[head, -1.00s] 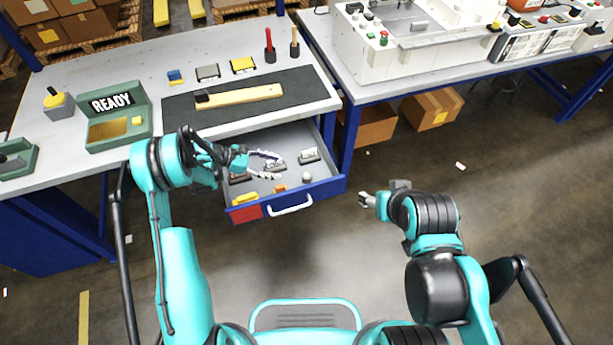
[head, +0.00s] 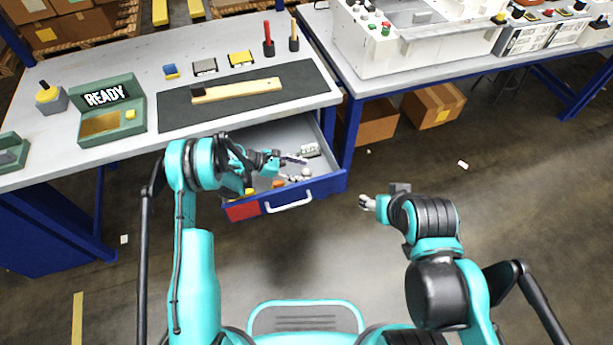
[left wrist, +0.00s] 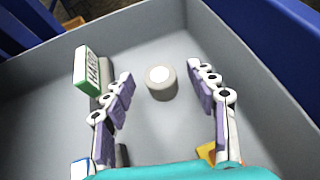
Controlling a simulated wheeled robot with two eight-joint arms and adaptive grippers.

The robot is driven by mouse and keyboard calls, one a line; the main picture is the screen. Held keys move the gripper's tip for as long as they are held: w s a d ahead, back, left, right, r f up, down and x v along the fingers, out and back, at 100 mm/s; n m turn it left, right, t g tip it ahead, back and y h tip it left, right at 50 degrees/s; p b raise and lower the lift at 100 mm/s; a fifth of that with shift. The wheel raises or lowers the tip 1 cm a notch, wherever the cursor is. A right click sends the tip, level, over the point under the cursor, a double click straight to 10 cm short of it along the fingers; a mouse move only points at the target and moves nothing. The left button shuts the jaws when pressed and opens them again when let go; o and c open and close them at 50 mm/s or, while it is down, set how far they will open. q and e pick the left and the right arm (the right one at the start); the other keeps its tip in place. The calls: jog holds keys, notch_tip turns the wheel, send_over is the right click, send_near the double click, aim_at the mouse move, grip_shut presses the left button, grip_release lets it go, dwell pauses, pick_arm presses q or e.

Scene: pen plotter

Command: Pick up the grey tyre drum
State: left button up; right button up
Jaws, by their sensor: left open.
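The grey tyre drum is a small grey cylinder with a pale round top. It stands upright on the drawer floor in the left wrist view (left wrist: 161,84) and shows small in the head view (head: 306,172). My left gripper (left wrist: 160,73) is open, with one finger on either side of the drum and visible gaps between. In the head view my left gripper (head: 297,168) reaches down into the drawer beside the drum. My right gripper (head: 366,202) hangs over the floor, right of the drawer, too small to tell open from shut.
The open drawer (head: 328,184) has raised walls around the left gripper. A green and white lettered block (left wrist: 87,72) lies left of the fingers. A yellow-orange piece (left wrist: 207,153) lies near the right finger. The workbench (head: 50,155) stands above the drawer.

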pick_arm(q)
jog(key=shift+d+f, duration=0.2)
jog(key=shift+d, duration=0.1)
jog(key=shift+r, duration=0.1)
jog(key=c, duration=1.1)
jog(key=shift+c, duration=0.2)
